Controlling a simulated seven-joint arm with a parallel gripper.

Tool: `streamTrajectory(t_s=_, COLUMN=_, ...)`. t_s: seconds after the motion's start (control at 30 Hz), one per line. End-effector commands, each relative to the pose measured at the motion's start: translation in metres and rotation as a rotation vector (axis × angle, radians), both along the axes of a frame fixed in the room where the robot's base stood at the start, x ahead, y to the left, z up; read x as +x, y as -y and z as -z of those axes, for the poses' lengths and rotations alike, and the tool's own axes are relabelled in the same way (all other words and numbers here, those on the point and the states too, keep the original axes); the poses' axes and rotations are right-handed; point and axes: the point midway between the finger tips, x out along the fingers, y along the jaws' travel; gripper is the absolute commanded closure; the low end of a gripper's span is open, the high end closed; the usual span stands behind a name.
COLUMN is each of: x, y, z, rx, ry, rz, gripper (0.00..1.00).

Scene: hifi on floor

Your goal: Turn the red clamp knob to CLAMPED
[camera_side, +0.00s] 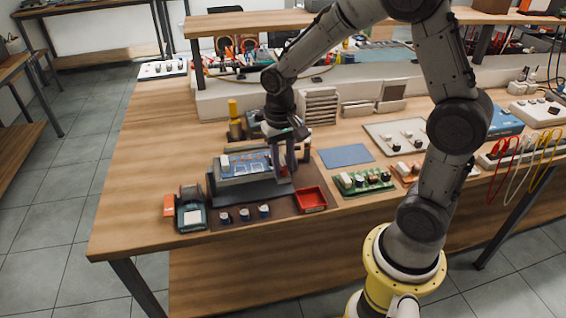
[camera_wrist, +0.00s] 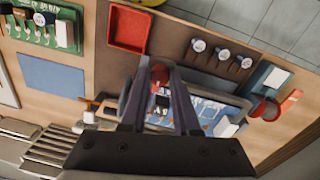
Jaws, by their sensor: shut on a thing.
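In the wrist view, the red clamp knob (camera_wrist: 159,74) shows between the tips of my gripper (camera_wrist: 160,84), which is shut on it. The fingers hide the knob there. I cannot read any CLAMPED mark or tell the knob's angle.
A red tray (camera_side: 311,199) stands close to the right of the fixture. Several small round parts (camera_side: 245,214) lie in front. A handheld device (camera_side: 191,214) is at the left. A blue mat (camera_side: 346,156) and green board (camera_side: 362,182) lie further right.

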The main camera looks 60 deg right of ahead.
Motion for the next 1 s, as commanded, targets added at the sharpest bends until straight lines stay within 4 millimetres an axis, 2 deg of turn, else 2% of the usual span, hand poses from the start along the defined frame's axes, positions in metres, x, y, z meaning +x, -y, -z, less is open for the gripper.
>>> streamTrajectory(t_s=0.47, x=0.001, y=0.0001, z=-0.0016, rx=0.0, ry=0.004, rz=0.015, gripper=1.0)
streamTrajectory(t_s=0.5, x=0.001, y=0.0001, z=-0.0017, rx=-0.001, ry=0.005, rz=0.015, gripper=0.67)
streamTrajectory(t_s=0.63, x=0.0009, y=0.0001, z=-0.0013, rx=0.0, ry=0.004, rz=0.014, gripper=0.43)
streamTrajectory(t_s=0.67, x=0.0008, y=0.0001, z=-0.0011, rx=0.0, ry=0.003, rz=0.014, gripper=0.4)
streamTrajectory(t_s=1.0, x=0.0007, y=0.0, z=-0.0028, rx=-0.001, ry=0.003, rz=0.013, gripper=0.4)
